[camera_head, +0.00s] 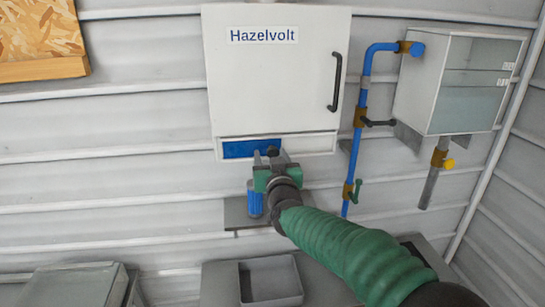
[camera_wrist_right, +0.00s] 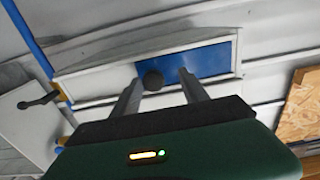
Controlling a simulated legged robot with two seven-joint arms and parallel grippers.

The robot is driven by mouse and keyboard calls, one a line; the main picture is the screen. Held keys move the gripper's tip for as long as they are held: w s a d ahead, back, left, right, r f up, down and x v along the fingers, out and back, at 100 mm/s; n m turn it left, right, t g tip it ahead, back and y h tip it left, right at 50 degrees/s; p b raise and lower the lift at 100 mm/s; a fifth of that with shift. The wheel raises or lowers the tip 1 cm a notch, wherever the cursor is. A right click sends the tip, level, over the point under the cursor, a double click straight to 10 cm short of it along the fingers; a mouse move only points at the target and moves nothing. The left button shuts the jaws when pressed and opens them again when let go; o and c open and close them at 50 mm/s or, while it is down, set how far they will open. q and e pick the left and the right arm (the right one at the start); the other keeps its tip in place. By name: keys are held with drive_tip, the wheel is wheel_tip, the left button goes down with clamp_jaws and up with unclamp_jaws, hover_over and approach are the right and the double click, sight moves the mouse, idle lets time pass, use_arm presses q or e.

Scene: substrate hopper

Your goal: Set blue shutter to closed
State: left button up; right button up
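The blue shutter (camera_head: 240,149) sits in a slot under the white Hazelvolt cabinet (camera_head: 275,85). Blue fills the left part of the slot; the right part is white. In the right wrist view the blue panel (camera_wrist_right: 210,62) is on the right. A round dark knob (camera_wrist_right: 153,81) stands at the panel's end beside the white part. My right gripper (camera_head: 267,155) is at the slot, in front of the knob. In the wrist view its two fingers (camera_wrist_right: 160,85) are apart, with the knob between their tips; contact is not clear. My left gripper is not in view.
A blue cylinder (camera_head: 255,203) stands on a small grey shelf (camera_head: 236,216) below the slot. Blue pipes (camera_head: 358,135) with valve handles run on the right, by a glass-fronted box (camera_head: 460,90). A grey tray (camera_head: 271,282) lies below.

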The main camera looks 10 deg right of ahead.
drive_tip(key=shift+d, duration=0.15)
drive_tip(key=shift+s+d+f+b, duration=0.1)
drive_tip(key=shift+s+b, duration=0.25)
drive_tip(key=s+b, duration=0.5)
drive_tip(key=s, duration=1.1)
drive_tip(key=shift+w+d, duration=0.1)
